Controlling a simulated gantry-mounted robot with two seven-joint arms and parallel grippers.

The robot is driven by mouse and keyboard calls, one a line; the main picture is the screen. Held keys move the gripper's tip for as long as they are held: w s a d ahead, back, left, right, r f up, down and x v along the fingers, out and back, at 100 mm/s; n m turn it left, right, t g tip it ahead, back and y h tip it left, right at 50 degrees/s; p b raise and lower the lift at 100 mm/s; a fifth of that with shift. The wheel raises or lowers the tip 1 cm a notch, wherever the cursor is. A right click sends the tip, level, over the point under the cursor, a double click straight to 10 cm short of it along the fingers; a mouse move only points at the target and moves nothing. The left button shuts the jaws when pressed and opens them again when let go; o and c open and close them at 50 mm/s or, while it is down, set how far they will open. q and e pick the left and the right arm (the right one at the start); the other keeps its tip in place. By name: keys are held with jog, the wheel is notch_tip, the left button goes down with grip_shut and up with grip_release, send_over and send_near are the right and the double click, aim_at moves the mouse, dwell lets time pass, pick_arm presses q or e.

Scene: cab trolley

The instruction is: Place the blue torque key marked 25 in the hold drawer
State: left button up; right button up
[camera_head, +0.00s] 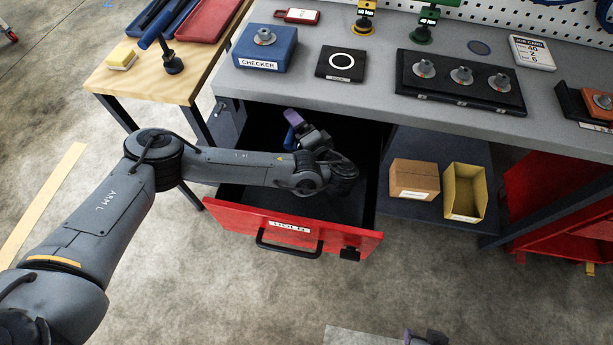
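The red hold drawer (270,222) is pulled open under the bench, with a label and a black handle on its front. My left arm crosses its left side, and my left gripper (294,124) is inside or just over the drawer's back part. A small blue piece (290,139) shows beside its purple fingertip. It may be the blue torque key, but no 25 marking is readable, and I cannot tell whether the fingers hold it. My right gripper (424,338) shows only partly at the bottom edge, away from the drawer.
The grey bench overhangs the drawer and carries the blue checker box (266,48), a black ring pad (342,63), a black socket tray (460,80), and yellow (365,16) and green (426,20) keys. Cardboard (414,179) and yellow (465,191) boxes sit on the shelf at right.

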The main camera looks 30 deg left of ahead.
pick_arm(q)
jog(key=shift+w+a+f+b, duration=0.15)
jog(key=shift+a+b, duration=0.15)
jog(key=shift+a, duration=0.35)
jog(key=shift+a+f, duration=0.1)
jog(key=shift+f, duration=0.1)
jog(key=shift+n, duration=0.3)
jog(key=shift+f+b, duration=1.1)
jog(key=shift+f, duration=1.1)
jog(key=shift+a+f, duration=0.1)
jog(key=shift+f, duration=0.1)
jog(key=o, duration=1)
jog(key=shift+o, duration=0.2)
